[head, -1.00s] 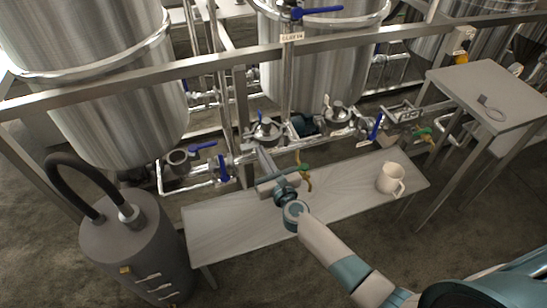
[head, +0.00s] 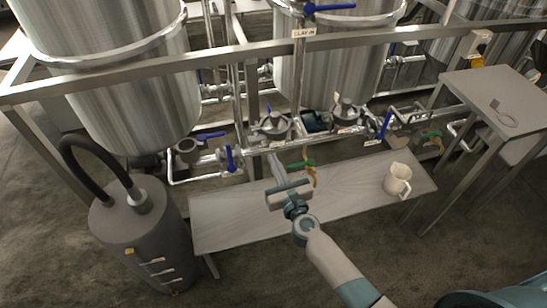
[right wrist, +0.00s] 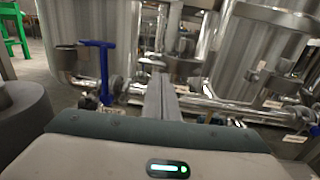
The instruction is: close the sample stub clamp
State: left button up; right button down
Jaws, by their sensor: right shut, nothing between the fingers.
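A small fitting with a green handle and a yellow part (head: 309,168) hangs from the pipework at the front edge of the frame, above the bench. I take it for the sample stub with its clamp; it is too small to tell whether the clamp is open. My right gripper (head: 276,163) is just left of it, apart from it as far as I can tell, pointing at the pipes. Its grey fingers (right wrist: 160,97) are together and empty in the right wrist view. My left gripper is not in view.
A bench (head: 235,218) lies under my right arm, with a cream jug (head: 397,180) at its right end. A grey canister (head: 145,235) stands left. A blue-handled valve (head: 230,158) and pipes are close beyond the gripper. A taller table (head: 495,90) stands right.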

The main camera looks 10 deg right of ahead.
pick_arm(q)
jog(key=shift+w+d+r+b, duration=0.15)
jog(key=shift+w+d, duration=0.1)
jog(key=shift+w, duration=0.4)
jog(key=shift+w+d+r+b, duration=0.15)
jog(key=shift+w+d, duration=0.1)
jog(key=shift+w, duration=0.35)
pick_arm(e)
jog(key=s, duration=0.7)
jog(key=shift+s+d, duration=0.15)
jog(key=shift+d, duration=0.05)
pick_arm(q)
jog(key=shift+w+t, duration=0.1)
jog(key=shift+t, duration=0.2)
